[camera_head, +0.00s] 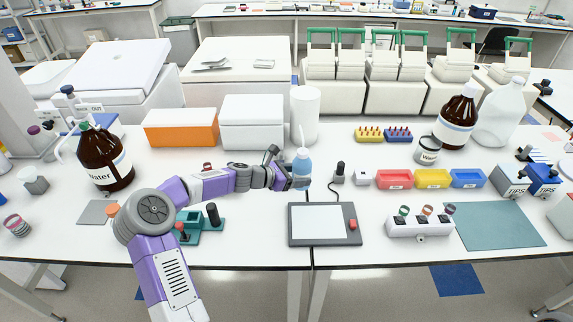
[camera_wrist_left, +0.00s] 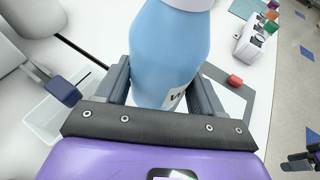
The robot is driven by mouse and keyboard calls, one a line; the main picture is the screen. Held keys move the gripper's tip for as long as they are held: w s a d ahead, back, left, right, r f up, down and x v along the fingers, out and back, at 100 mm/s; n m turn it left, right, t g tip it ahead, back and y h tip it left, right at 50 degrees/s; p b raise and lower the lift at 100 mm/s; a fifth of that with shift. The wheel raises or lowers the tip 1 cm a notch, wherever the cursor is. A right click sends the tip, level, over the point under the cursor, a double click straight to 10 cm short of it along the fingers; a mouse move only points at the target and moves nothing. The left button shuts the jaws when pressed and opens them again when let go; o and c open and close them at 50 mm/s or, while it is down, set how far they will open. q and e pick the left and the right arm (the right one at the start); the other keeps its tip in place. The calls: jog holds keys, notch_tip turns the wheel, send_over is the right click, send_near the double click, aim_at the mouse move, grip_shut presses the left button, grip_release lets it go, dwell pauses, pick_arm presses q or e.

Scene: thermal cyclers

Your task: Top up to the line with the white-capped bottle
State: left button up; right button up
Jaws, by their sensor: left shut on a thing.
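My left gripper (camera_head: 284,175) is shut on a blue squeeze bottle (camera_head: 302,168) with a pale top and thin upright spout. The left wrist view shows the blue bottle (camera_wrist_left: 168,50) between the two fingers, with a white collar and part of a label. It looks upright; I cannot tell whether its base touches the table. A brown bottle with a white cap (camera_head: 459,118) and a large clear bottle with a whitish cap (camera_head: 499,115) stand at the back right. No fill line is discernible.
A flat pad with a pale screen (camera_head: 322,224) lies in front of the blue bottle. A white cylinder (camera_head: 305,113) and white box (camera_head: 252,122) stand behind it. Red, yellow and blue bins (camera_head: 433,179) and a tube rack (camera_head: 420,226) are to the right.

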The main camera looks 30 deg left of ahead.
pick_arm(q)
jog(key=shift+m+g+h, duration=0.3)
jog(key=shift+m+h, duration=0.2)
jog(key=a+f+b, duration=0.1)
jog(key=b, duration=0.1)
jog(key=s+a+f+b, duration=0.1)
jog(key=a+f+b, duration=0.1)
jog(key=shift+a, duration=0.25)
jog(key=shift+s+a+r+p, duration=0.1)
jog(key=shift+r+p, duration=0.15)
jog(key=shift+p, duration=0.15)
dwell(0.7)
jog(key=shift+o, duration=0.8)
jog(key=c, duration=0.8)
dwell(4.2)
